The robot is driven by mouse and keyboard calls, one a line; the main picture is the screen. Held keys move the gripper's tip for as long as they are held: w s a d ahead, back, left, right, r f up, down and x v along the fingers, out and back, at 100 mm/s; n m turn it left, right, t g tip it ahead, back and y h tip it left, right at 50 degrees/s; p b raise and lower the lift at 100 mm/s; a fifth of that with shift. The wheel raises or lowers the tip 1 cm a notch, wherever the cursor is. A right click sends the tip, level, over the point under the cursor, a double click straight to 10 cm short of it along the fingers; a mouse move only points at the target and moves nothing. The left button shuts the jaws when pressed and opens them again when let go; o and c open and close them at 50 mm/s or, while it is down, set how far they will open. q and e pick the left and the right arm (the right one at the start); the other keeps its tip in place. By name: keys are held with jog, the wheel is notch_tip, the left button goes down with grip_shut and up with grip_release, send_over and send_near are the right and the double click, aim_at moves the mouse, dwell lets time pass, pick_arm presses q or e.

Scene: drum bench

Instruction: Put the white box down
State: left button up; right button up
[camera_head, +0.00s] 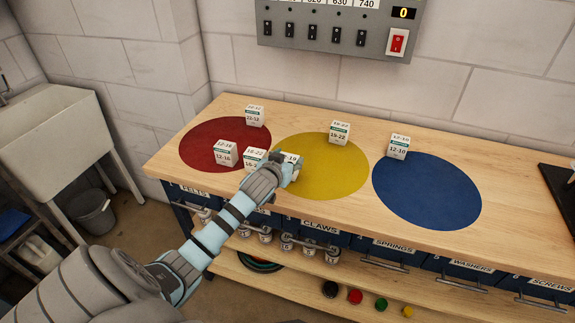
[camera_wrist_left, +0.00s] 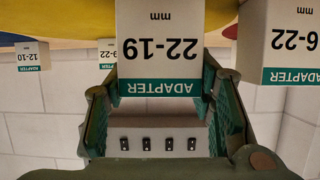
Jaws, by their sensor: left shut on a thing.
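My left gripper (camera_head: 276,170) is shut on a white box (camera_head: 292,158) at the left edge of the yellow circle (camera_head: 335,182). In the left wrist view this box (camera_wrist_left: 160,45) sits between the fingers, its label reading "22-19 ADAPTER" upside down. The gripper hides much of it in the head view; whether its base touches the bench I cannot tell. A similar white box marked 16-22 (camera_head: 254,160) stands close on its left, between the red and yellow circles, and shows at the right of the left wrist view (camera_wrist_left: 290,40). My right gripper is not in view.
More white boxes stand at the red circle (camera_head: 198,160), at the back of the yellow one (camera_head: 340,132), and by the blue circle (camera_head: 430,195), whose middle is clear. A switch panel (camera_head: 330,30) hangs above. Labelled drawers (camera_head: 395,250) line the wooden bench's front.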

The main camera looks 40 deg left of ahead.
pick_arm(q)
jog(key=shift+f, duration=0.3)
jog(key=shift+f, duration=0.1)
jog(key=o, duration=1.2)
jog(key=shift+r, duration=0.2)
jog(key=p+v, duration=0.2)
jog(key=v, duration=0.9)
jog(key=shift+s+p, duration=0.35)
jog(key=shift+s, duration=0.1)
jog(key=shift+d, duration=0.15)
